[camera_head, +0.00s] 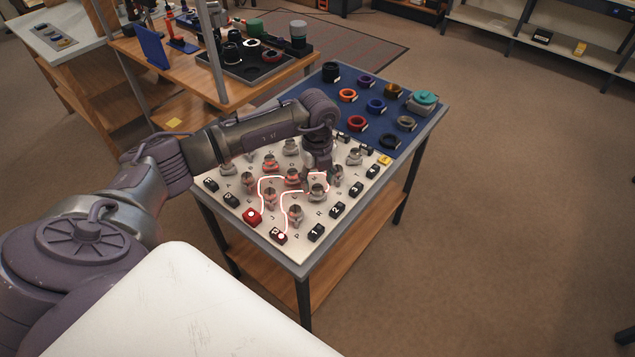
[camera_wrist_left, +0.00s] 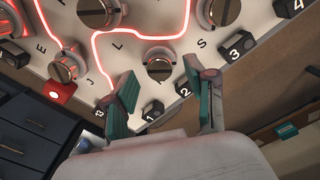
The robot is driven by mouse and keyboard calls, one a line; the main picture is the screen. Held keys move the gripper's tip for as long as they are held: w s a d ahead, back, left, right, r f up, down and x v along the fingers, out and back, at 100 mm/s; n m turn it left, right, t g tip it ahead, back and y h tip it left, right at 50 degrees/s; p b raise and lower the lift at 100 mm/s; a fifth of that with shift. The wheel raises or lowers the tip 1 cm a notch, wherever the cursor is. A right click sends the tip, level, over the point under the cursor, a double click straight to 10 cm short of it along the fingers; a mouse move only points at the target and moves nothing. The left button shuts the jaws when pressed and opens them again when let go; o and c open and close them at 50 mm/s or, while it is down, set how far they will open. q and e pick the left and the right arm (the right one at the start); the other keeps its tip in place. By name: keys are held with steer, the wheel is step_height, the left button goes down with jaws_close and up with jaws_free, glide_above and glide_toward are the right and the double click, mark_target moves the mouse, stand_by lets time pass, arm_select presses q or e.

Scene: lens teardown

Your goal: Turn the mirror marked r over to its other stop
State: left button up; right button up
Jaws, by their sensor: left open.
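The mirror that I take as r (camera_head: 317,190) is a round silver knob on the white board, near the block marked 2. A small letter like R shows beside it in the head view, hard to read. My left gripper (camera_head: 318,174) hangs just above that mirror and partly covers it. In the left wrist view my left gripper (camera_wrist_left: 160,76) is open, its teal-padded fingers spread. A slotted mirror (camera_wrist_left: 160,66) shows between and beyond the fingertips, apparently the same one. Its own letter is not readable there. My right gripper is not in view.
The white board (camera_head: 302,253) holds several similar mirrors close around. Glowing red lines run between them from red blocks (camera_head: 253,217). Numbered black blocks (camera_head: 337,210) line the right edge. A blue mat (camera_head: 300,100) with coloured rings lies behind.

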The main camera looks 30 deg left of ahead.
mark_target(317, 187)
arm_select(q)
step_height(317, 187, up, 11)
steer(key=shift+f, duration=0.2)
stand_by(0.5)
